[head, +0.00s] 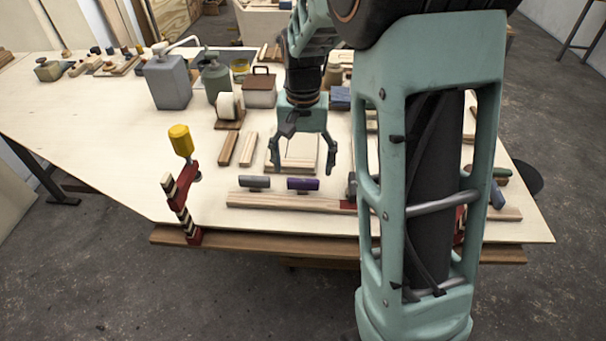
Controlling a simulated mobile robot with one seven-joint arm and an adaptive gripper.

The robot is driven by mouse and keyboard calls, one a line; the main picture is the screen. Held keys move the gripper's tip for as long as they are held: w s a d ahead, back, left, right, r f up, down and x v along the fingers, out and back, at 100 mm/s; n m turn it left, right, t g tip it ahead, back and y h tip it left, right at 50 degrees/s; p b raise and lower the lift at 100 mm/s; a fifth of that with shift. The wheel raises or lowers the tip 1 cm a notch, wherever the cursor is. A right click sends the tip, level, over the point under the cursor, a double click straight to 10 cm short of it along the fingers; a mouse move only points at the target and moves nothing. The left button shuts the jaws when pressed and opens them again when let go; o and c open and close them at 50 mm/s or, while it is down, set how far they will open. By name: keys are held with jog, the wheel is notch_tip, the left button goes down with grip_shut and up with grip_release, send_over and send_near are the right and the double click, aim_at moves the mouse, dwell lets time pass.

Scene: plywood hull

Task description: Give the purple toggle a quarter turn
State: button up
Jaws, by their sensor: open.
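The purple toggle (303,184) is a short bar lying left to right, mounted on a long wooden strip (265,200) near the table's front edge. A similar grey toggle (254,182) is on the same strip to its left. My gripper (303,172) points down with its two fingers spread wide and nothing between them. In the picture it is above and behind the purple toggle, and its right fingertip appears close to the toggle's right end. Whether it touches cannot be told. Part of the strip's right side is hidden behind my arm.
A yellow-handled clamp (182,165) stands at the front left edge. Wooden blocks (238,149), a white roll (228,107), a grey canister (168,82) and a green bottle (216,78) stand behind. A blue toggle (497,195) shows right of my arm.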

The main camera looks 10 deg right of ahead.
aim_at(303, 180)
notch_tip(303, 180, up, 8)
jog(key=shift+f, duration=0.25)
